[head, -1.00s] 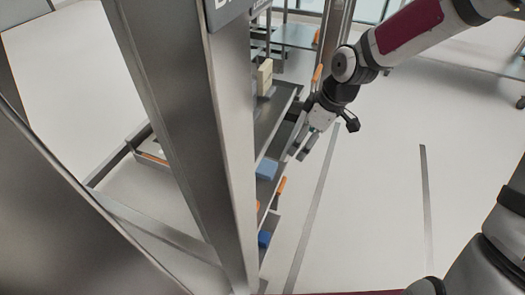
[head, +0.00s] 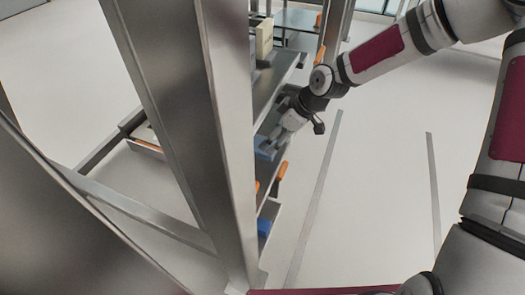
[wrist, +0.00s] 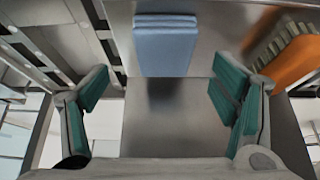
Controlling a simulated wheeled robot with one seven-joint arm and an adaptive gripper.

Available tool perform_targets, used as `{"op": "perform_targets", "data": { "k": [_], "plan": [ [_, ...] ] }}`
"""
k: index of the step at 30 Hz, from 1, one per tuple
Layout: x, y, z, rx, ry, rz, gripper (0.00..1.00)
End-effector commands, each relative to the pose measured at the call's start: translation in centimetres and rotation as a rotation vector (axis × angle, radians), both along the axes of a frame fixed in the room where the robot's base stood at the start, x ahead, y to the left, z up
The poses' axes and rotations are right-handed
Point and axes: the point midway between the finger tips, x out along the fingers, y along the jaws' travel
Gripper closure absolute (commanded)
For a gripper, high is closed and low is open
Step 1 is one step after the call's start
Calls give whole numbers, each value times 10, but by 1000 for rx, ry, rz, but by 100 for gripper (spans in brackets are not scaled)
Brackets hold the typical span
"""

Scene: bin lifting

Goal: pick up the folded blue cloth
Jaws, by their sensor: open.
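The folded blue cloth (wrist: 165,46) lies flat on a grey metal shelf (wrist: 165,118), at the top middle of the wrist view. In the head view the cloth (head: 264,148) shows in part at the shelf's edge, beside the grey upright. My gripper (wrist: 162,88) is open and empty, with its green-padded fingers wide apart. The cloth lies ahead of the fingertips, roughly centred between them. In the head view my gripper (head: 274,141) is right at the cloth; whether it touches cannot be told there.
An orange piece (wrist: 288,60) stands close to the right finger. A wide metal upright (head: 185,120) hides much of the rack. Another blue item (head: 264,227) lies on a lower shelf. Cream boxes (head: 263,40) stand higher up. The floor right of the rack is clear.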

Motion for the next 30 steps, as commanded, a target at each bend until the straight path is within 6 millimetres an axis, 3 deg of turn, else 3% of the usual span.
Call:
{"op": "perform_targets", "data": {
  "k": [15,24,30],
  "plan": [
    [5,27,-43,-1,1,-1,20],
    [6,28,-44,-1,0,-1,20],
    [6,28,-44,-1,0,-1,65]
  ]
}}
